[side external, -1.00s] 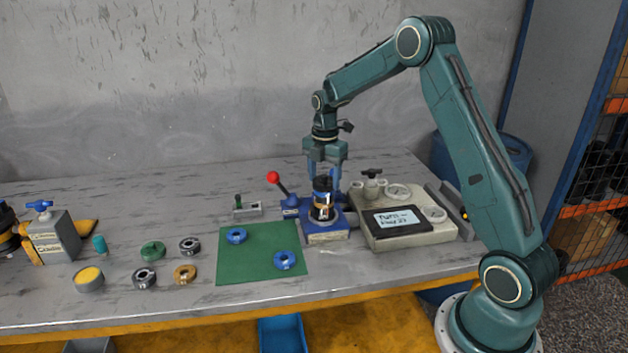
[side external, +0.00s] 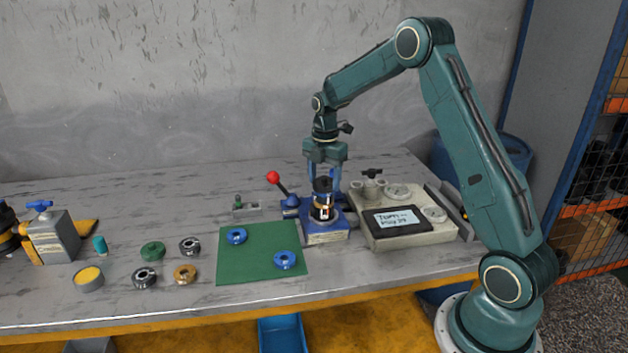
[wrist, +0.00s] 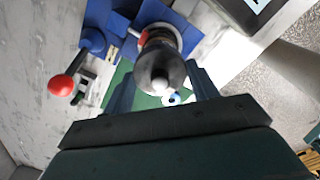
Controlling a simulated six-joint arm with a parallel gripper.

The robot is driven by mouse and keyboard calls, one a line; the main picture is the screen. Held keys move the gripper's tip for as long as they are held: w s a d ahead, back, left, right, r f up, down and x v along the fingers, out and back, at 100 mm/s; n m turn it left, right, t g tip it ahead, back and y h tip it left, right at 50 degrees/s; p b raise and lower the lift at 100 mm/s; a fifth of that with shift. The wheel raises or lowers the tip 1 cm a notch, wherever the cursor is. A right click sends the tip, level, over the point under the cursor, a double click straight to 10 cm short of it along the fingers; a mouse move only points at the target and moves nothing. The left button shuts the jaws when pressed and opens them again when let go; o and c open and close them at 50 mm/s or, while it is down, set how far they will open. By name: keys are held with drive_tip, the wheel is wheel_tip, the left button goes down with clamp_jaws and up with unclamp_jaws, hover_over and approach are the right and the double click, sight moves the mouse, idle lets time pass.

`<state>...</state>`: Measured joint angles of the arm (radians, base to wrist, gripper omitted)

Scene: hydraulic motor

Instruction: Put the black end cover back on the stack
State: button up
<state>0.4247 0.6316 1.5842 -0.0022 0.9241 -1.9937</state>
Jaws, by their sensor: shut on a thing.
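The black end cover (side external: 323,184) sits at the top of the stack (side external: 323,207), with no clear gap visible below it. The stack shows a gold band and dark and light parts and stands upright in the blue clamp fixture (side external: 326,237). My gripper (side external: 323,190) points straight down with one finger on each side of the cover and is shut on it. In the wrist view the black cover (wrist: 160,62) shows between the fingers, with a pale knob at its near end. The exact contact between cover and stack is hard to see.
A red-knobbed lever (side external: 273,178) rises left of the fixture. A beige panel with a screen (side external: 398,220) stands close on the right. A green mat (side external: 255,262) holds two blue rings.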

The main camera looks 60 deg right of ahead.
drive_tip(key=shift+r, duration=0.4)
drive_tip(key=shift+f, duration=0.5)
idle(0.8)
drive_tip(key=o, duration=1.6)
drive_tip(key=shift+r, duration=0.2)
drive_tip(key=shift+r, duration=2.15)
drive_tip(key=shift+r, duration=0.1)
